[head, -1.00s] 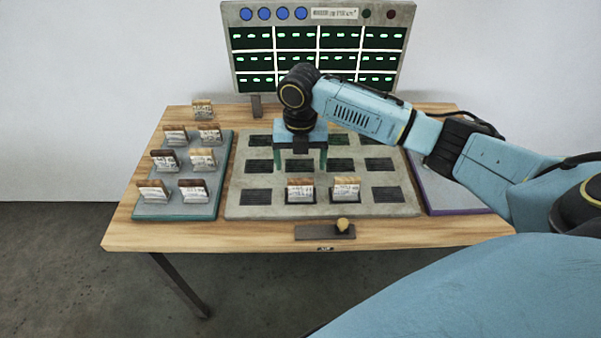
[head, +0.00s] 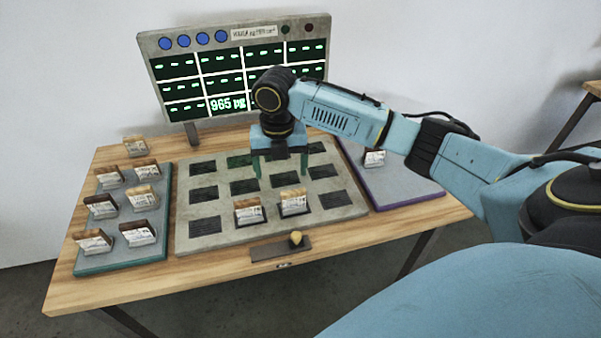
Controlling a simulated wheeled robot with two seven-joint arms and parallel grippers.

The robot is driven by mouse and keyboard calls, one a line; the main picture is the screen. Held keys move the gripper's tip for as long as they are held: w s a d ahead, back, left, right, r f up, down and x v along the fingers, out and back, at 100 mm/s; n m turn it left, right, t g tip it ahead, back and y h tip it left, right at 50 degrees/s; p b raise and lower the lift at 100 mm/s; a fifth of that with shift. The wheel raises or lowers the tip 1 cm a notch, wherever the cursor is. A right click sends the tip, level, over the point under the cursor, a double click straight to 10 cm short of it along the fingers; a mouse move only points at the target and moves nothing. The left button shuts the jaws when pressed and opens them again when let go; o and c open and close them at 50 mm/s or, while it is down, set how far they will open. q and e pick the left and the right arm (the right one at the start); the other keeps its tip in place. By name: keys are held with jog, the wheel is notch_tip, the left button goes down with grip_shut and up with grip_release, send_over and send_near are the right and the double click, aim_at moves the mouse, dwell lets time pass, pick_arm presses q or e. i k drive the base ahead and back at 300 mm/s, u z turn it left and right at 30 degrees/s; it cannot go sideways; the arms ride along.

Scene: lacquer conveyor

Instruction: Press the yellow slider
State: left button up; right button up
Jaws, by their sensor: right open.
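The yellow slider (head: 296,238) is a small rounded yellow knob. It sits toward the right end of a dark grey bar (head: 268,251) at the front edge of the table. My right gripper (head: 280,172) points down over the grey slotted board, behind the slider and apart from it. Its two green fingers are spread, with nothing seen between them. The fingertips are just behind two wood-topped cards, a left one (head: 249,213) and a right one (head: 293,205), in the front row of the board. My left gripper is out of view.
The grey board (head: 232,234) has several dark slots. A teal tray (head: 165,220) with several cards stands left, with another card (head: 136,147) behind it. A purple-edged tray (head: 405,190) with one card stands right. A display panel (head: 235,60) reads 965 in one cell.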

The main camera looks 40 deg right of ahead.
aim_at(297, 242)
jog(key=z, duration=1)
